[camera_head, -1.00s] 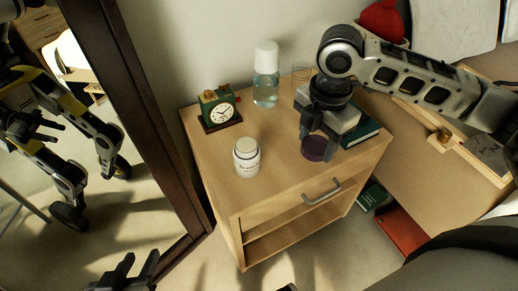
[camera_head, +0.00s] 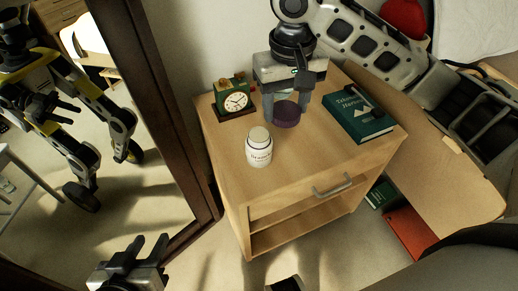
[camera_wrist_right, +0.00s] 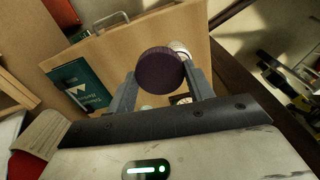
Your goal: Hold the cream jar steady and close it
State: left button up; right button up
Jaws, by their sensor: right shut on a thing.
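The white cream jar (camera_head: 259,150) with a printed label stands upright on the nightstand; its top looks pale beige. It also shows partly in the right wrist view (camera_wrist_right: 180,47), behind the lid. My right gripper (camera_head: 286,102) is shut on a dark purple round lid (camera_head: 287,114), held behind and to the right of the jar, apart from it. In the right wrist view the lid (camera_wrist_right: 158,71) sits between the fingers. My left gripper (camera_head: 138,248) is low at the lower left, off the nightstand, fingers apart and empty.
The wooden nightstand (camera_head: 300,165) also bears a green clock (camera_head: 235,101) at back left and a dark green book (camera_head: 360,117) at right. A dark-framed mirror (camera_head: 150,110) stands at left. The top around the jar's front is clear.

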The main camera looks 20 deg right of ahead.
aim_at(259, 147)
jog(key=u, duration=1.75)
jog(key=k, duration=0.9)
jog(key=z, duration=1.55)
jog(key=i, duration=0.5)
jog(key=z, duration=0.05)
